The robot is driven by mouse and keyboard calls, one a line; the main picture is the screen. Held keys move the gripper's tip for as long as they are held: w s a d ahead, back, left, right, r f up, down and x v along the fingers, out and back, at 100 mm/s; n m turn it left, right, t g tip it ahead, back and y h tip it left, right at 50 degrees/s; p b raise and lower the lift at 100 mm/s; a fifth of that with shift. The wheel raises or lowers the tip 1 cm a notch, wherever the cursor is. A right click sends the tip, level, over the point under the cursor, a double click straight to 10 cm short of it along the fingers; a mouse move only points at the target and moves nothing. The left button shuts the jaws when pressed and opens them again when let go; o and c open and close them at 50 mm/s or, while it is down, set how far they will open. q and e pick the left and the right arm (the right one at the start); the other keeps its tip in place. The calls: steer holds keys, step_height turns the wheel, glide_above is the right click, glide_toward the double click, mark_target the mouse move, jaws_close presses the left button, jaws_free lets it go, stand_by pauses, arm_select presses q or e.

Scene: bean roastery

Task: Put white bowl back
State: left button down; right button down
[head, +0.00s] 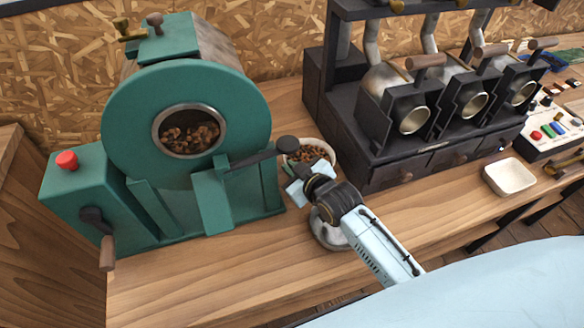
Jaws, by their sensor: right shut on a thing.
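A round white bowl (329,154) with brown beans in it is beside the green roaster's front, near the middle of the view. My right gripper (295,183) is at the bowl's near side and shut on it. The fingers and wrist cover the bowl's near wall and base, so I cannot tell whether it touches the counter. My left gripper is not in view.
A black multi-barrel machine (345,125) stands behind right. A square white dish (510,176) sits on the wooden counter (215,270). The counter's front left is clear.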

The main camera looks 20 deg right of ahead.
steer(key=shift+r, duration=0.1)
steer(key=shift+f, duration=0.4)
steer(key=c, duration=1.5)
jaws_free()
steer(key=shift+f, duration=0.1)
steer(key=shift+s, duration=0.15)
steer(key=p+v, duration=0.1)
steer(key=v, duration=1.2)
